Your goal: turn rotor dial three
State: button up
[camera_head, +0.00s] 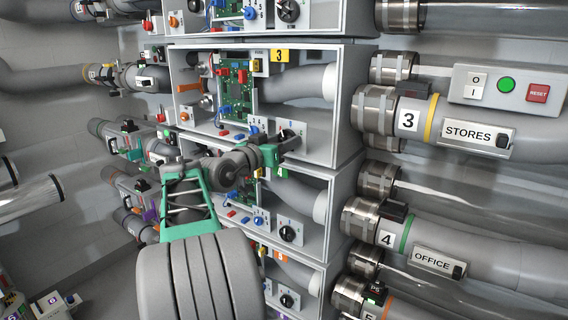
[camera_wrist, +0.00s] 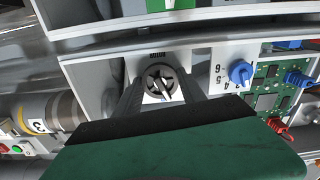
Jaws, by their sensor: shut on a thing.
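Rotor dial three is a round dark knob on a white plate in the box marked 3; it shows in the wrist view (camera_wrist: 160,83), with a light pointer mark across its face. In the head view the dial (camera_head: 289,134) is partly covered by my gripper (camera_head: 279,147). My gripper reaches into the open front of box 3. In the wrist view its two dark fingers (camera_wrist: 160,92) lie on either side of the dial and are shut on it. Where the fingertips touch is hard to see.
A green circuit board (camera_head: 236,90) with coloured plugs stands left of the dial plate, close to my gripper. A blue knob (camera_wrist: 241,73) is near it. The box 3 frame (camera_head: 345,110) and a grey tube above enclose the space. The box below holds another dial (camera_head: 290,233).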

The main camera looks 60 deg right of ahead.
jog(key=m+b, duration=0.4)
jog(key=b, duration=0.1)
jog(key=shift+b, duration=0.35)
jog(key=o, duration=1.1)
jog(key=w+a, duration=0.1)
jog(key=a, duration=0.6)
jog(key=shift+a+b, duration=0.4)
